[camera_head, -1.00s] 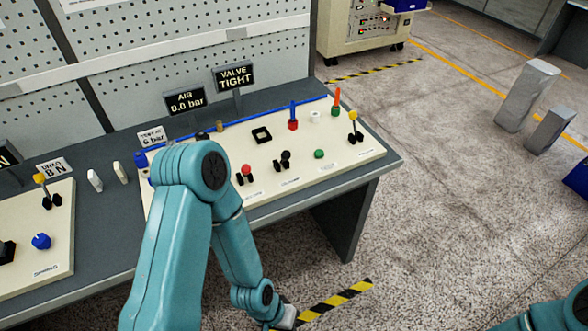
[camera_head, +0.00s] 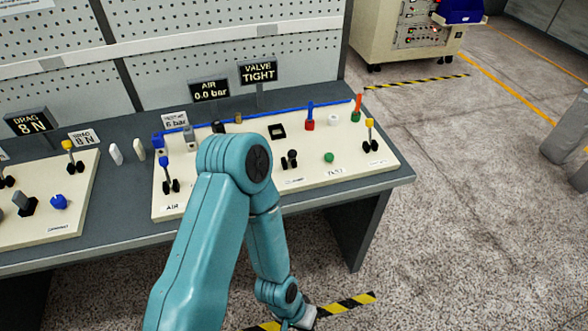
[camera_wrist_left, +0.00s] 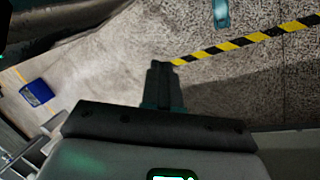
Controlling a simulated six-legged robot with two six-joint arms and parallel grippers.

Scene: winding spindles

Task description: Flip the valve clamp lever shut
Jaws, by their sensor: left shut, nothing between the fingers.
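The cream control panel (camera_head: 225,190) lies on the grey bench, with several levers on it. A lever with a blue knob (camera_head: 164,172) stands above the AIR label. A black lever (camera_head: 291,159) stands near the middle, and a yellow-knobbed lever (camera_head: 369,134) stands at the right end. The small labels are too blurred to tell surely which one is the valve clamp lever. My left arm crosses in front of the panel and hides part of it. My left gripper (camera_wrist_left: 161,68) is shut and empty, low over the floor in front of the bench.
A VALVE TIGHT sign (camera_head: 258,72) and an AIR 0.0 bar sign (camera_head: 209,90) stand behind the panel. A blue-handled valve (camera_head: 310,116) and an orange handle (camera_head: 357,106) rise near its back. A second panel (camera_head: 60,222) is at left.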

